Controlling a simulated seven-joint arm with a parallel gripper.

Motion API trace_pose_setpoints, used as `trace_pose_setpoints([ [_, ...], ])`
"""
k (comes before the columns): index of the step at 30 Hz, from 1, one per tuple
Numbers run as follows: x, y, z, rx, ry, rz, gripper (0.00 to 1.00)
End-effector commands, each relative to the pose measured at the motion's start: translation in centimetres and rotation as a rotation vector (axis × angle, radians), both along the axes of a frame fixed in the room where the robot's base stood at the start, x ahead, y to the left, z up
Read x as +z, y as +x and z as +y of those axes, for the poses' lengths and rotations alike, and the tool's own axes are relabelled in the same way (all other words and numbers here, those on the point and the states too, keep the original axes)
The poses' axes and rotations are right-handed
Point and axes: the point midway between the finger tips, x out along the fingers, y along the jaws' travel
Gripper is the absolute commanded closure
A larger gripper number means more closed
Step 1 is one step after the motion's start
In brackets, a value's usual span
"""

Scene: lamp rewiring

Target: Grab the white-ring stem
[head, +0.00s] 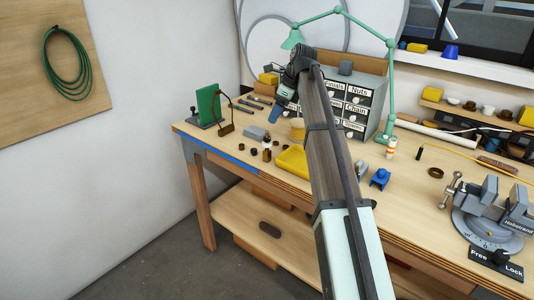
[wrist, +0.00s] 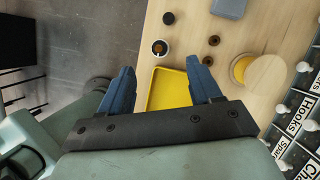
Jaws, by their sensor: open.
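A small upright dark piece with a white ring around a brown centre (wrist: 159,47), which looks like the white-ring stem, stands on the bench in the wrist view. It is just beyond the yellow tray. In the head view a small piece with a pale band (head: 267,142) stands among the small parts left of the tray; I cannot be sure it is the same one. My gripper (wrist: 159,66) is open and empty, its blue fingers apart and pointing down. In the head view my gripper (head: 284,96) is high above the bench, with nothing between its fingers.
The yellow tray (wrist: 170,87) lies partly between and below my fingers. Dark and brown small parts (wrist: 214,40) stand nearby. A grey box (wrist: 229,7) and a round wood-topped yellow container (wrist: 263,72) are to the right. The labelled drawer cabinet (head: 353,104) stands behind; a green board (head: 208,104) is at left.

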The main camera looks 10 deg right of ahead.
Motion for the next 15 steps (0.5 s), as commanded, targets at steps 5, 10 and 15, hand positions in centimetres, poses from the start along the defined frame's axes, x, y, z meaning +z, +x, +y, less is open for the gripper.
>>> trace_pose_setpoints([
  [5, -3.1, 0.3, 1.2, 0.002, 0.000, 0.002, 0.37],
  [10, -4.9, 0.7, 1.9, 0.003, 0.000, 0.000, 0.37],
  [15, -5.6, 0.8, 2.2, 0.003, 0.000, 0.000, 0.37],
])
